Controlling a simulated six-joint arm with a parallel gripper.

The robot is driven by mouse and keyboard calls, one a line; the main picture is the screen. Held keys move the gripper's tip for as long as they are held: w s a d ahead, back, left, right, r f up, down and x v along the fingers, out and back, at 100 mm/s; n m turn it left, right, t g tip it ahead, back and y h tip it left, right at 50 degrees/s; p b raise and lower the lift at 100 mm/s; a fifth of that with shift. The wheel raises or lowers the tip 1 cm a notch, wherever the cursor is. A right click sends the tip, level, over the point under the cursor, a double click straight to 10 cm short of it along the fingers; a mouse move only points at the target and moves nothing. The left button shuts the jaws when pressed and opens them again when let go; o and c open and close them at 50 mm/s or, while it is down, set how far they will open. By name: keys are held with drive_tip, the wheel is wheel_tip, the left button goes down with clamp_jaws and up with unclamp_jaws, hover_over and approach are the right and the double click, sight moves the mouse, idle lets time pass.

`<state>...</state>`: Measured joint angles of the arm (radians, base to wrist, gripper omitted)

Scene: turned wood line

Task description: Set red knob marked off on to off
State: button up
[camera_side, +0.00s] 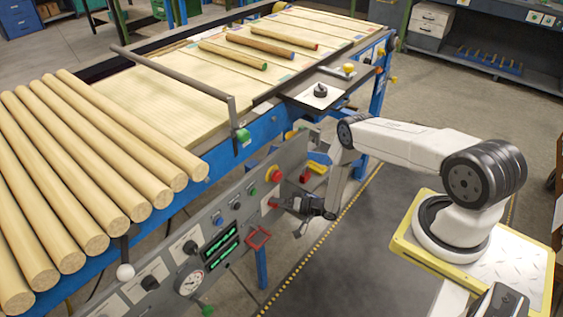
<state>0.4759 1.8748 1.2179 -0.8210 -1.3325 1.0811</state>
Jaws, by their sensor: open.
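The control panel (225,225) slopes along the front of the blue machine. A small red knob (273,202) on a pale plate sits near its right end, below a red mushroom button on a yellow ring (274,174). The knob is small and partly covered, so its marking and the way it points cannot be read. My gripper (287,204) is open just right of the red knob, its fingers pointing at the panel. Whether the fingers touch or straddle the knob cannot be told from this side.
Green and dark buttons, lit green displays (221,246), a round gauge (189,279) and black knobs line the panel to the left. Thick wooden rods (90,165) lie above.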

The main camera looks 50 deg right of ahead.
drive_tip(key=shift+w+a, duration=0.1)
drive_tip(key=shift+w, duration=0.2)
clamp_jaws()
